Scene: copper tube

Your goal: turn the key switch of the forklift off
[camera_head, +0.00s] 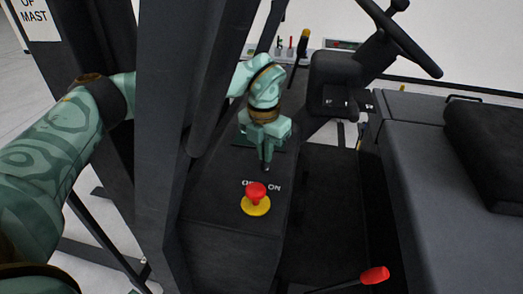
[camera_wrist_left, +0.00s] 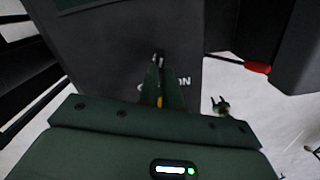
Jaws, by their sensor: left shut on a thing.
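My left gripper (camera_head: 266,165) points down at the dark console, just behind the white OFF/ON lettering (camera_head: 262,186). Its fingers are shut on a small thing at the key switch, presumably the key. In the left wrist view the left fingers (camera_wrist_left: 160,72) close at the console top, with the lettering partly behind them. The key and switch are mostly hidden by the fingers, so I cannot tell the key's angle. A small, dark, pronged shape (camera_wrist_left: 220,104) at the right of the wrist view may be my right gripper. It is too small to tell its state.
A red emergency button (camera_head: 257,192) on a yellow base stands on the console just in front of the lettering. A red-tipped lever (camera_head: 374,275) is at the lower right. The steering wheel (camera_head: 405,40) and seat (camera_head: 487,145) are right. A dark post (camera_head: 163,140) stands left.

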